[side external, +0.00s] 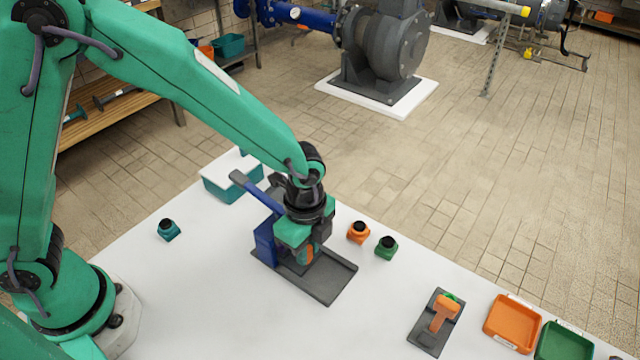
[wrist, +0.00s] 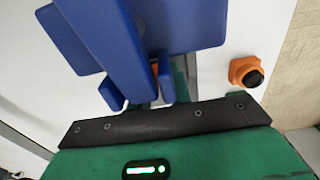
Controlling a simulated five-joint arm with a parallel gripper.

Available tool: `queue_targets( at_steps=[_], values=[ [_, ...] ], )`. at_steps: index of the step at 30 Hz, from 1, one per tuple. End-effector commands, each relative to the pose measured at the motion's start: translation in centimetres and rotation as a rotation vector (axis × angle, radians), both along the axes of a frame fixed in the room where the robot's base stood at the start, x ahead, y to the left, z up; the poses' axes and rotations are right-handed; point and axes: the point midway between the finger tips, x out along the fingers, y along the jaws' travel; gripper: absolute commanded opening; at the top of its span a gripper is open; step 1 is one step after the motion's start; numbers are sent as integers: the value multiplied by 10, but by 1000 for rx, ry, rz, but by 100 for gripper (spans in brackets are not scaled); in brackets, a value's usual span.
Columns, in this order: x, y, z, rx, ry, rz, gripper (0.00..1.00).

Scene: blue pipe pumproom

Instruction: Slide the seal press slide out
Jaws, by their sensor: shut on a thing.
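The seal press has a blue frame (side external: 264,243) with a long lever (side external: 255,191) and a dark grey base (side external: 330,283) on the white table. My gripper (side external: 306,255) points down over the base, in front of the blue frame, and is shut on the seal press slide. An orange part of the slide (side external: 303,256) shows at the fingers; the rest is hidden by my gripper. In the wrist view the blue press (wrist: 120,50) covers the upper middle and hides most of the grip. The front end of the base is bare.
An orange jar (side external: 358,232) and a green jar (side external: 386,248) stand right of the press. A teal jar (side external: 169,230) is left. A teal bin (side external: 232,180) stands behind. An orange-handled stamp (side external: 440,316), an orange tray (side external: 511,322) and a green tray (side external: 563,342) are front right.

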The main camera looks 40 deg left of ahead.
Motion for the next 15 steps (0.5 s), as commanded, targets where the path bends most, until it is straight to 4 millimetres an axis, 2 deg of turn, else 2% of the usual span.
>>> queue_targets(
  at_steps=[5, 8, 15],
  values=[
    [0, -3, 0, 0, 0, -1, 0],
    [1, -12, 0, 0, 0, -3, 0],
    [1, -58, 0, -1, -2, -5, 0]
  ],
)
